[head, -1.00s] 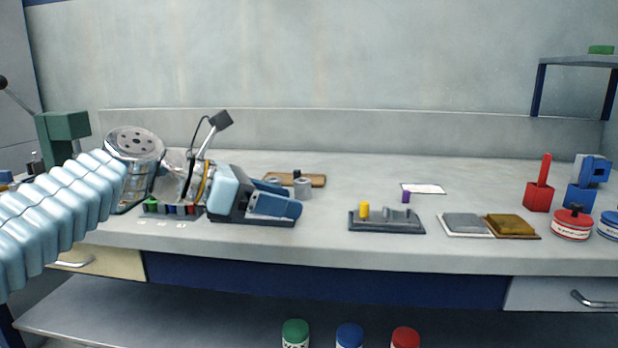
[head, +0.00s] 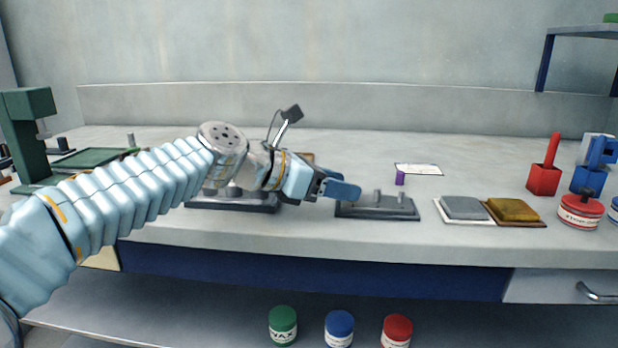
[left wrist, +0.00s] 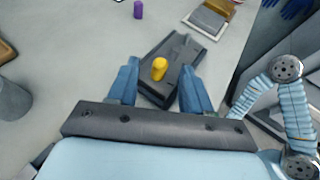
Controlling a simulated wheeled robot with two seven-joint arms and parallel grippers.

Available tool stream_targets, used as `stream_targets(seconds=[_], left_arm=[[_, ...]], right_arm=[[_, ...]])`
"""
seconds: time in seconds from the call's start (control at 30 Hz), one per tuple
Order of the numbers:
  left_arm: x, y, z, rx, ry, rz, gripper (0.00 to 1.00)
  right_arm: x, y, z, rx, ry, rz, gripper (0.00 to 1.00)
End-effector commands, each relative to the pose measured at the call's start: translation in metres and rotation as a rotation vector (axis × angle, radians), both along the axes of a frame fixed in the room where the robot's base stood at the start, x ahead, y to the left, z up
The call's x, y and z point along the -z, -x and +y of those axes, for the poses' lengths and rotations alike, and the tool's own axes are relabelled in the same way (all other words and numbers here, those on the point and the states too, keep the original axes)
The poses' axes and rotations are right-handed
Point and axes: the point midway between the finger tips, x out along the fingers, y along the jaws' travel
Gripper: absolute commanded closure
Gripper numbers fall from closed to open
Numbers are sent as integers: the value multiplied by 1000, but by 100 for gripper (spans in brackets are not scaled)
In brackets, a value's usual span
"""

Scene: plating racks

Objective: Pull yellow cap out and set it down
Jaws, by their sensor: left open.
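The yellow cap (left wrist: 159,68) stands upright on the dark grey rack (left wrist: 186,52) in the left wrist view. In the head view the rack (head: 376,210) sits near the front of the bench, and my left gripper hides the cap. My left gripper (head: 345,190) is open at the rack's left end. In the left wrist view its blue fingers (left wrist: 158,85) point toward the rack, one on each side of the cap's line. The cap appears just beyond the fingertips, with no contact visible. My right gripper is not in view.
A small purple cap (head: 400,178) stands behind the rack, near a white card (head: 419,169). A grey pad (head: 464,208) and a brown pad (head: 513,210) lie to the right. Red and blue holders stand further right. The bench's front edge is close to the rack.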

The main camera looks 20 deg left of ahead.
Motion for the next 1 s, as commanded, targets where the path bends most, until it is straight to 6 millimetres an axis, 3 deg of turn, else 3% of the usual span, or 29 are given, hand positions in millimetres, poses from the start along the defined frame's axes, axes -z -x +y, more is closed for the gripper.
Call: stream_targets(seconds=[0.2, 0.5, 0.83, 0.87, 0.9, 1.0], left_arm=[[7, -13, -12, 0, -1, -1, 51], [8, -14, -14, -1, 0, -2, 51], [8, -14, -13, -1, 0, -1, 100], [8, -14, -13, -1, 0, -1, 100], [8, -14, -13, -1, 0, -1, 83], [8, -14, -13, -1, 0, -1, 98]], right_arm=[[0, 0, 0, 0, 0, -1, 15], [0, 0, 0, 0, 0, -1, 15], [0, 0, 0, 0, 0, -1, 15], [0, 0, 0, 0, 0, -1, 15], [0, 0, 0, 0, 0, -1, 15], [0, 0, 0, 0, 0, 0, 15]])
